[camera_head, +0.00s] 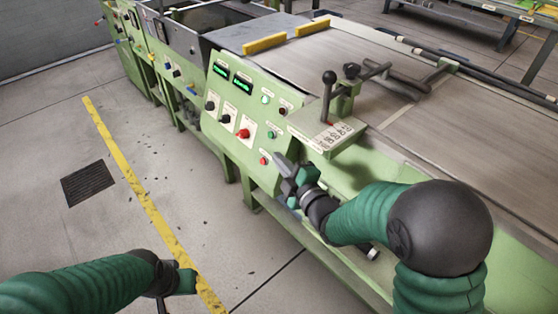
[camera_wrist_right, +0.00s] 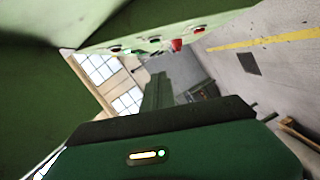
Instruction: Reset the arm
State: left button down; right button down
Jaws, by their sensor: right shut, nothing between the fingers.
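My right arm (camera_head: 375,212) reaches in from the right in the head view. Its gripper (camera_head: 287,172) is shut and empty, close to the lower right corner of the green control panel (camera_head: 222,132). I cannot tell whether it touches the panel. My left arm (camera_head: 85,284) comes in from the lower left. Its gripper (camera_head: 182,281) hangs over the floor by the yellow line, and its jaw opening is not clear. In the right wrist view, the panel's knobs and a red button (camera_wrist_right: 176,45) show at the top.
A lever (camera_head: 328,95) stands on a labelled plate beside the grey machine bed (camera_head: 350,55). Yellow blocks (camera_head: 264,44) lie on the bed's far part. A yellow line (camera_head: 135,182) and a dark floor grate (camera_head: 88,183) mark the open floor at left.

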jog(key=shift+a, duration=0.2)
jog(key=s+d+f+m+g+h, duration=0.3)
jog(key=s+d+f+m+h, duration=0.1)
jog(key=d+f+m, duration=0.2)
jog(key=s+d+f+m+g+h, duration=0.1)
jog(key=s+d+f+m+g, duration=0.25)
jog(key=s, duration=0.35)
jog(key=s+d+f+m+g+h, duration=0.1)
jog(key=s+d+f+m+g, duration=0.15)
jog(key=s+m, duration=0.35)
jog(key=s+d+f+m+g+h, duration=0.1)
jog(key=s+d+f+m+g, duration=0.2)
jog(key=s, duration=0.5)
notch_tip(320, 180, up, 29)
jog(key=a+g+p, duration=0.1)
jog(key=p, duration=2.6)
jog(key=shift+s+p, duration=0.35)
jog(key=shift+a+f, duration=0.1)
jog(key=shift+f, duration=0.05)
